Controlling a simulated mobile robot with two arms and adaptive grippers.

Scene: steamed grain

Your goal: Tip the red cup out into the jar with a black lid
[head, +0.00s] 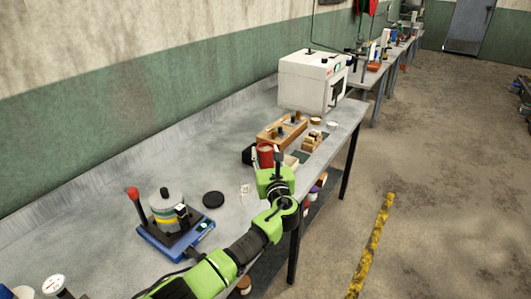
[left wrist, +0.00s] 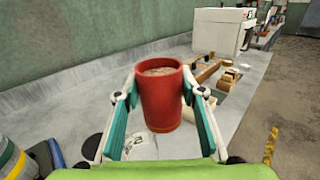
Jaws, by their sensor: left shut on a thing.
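My left gripper (left wrist: 160,88) is shut on the red cup (left wrist: 161,100), with one finger on each side of it. The cup is upright, and pale grainy stuff shows inside near its rim. In the head view the cup (head: 265,154) is partly behind my left gripper (head: 267,166). A black round lid (head: 213,199) lies flat on the bench. Beside it is a faint clear shape with a pale label (head: 246,189), seemingly the open glass jar. My right gripper is out of view.
A blue scale-like device (head: 178,243) with a grey and yellow canister (head: 167,212) stands on the left. The bench's middle is mostly clear.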

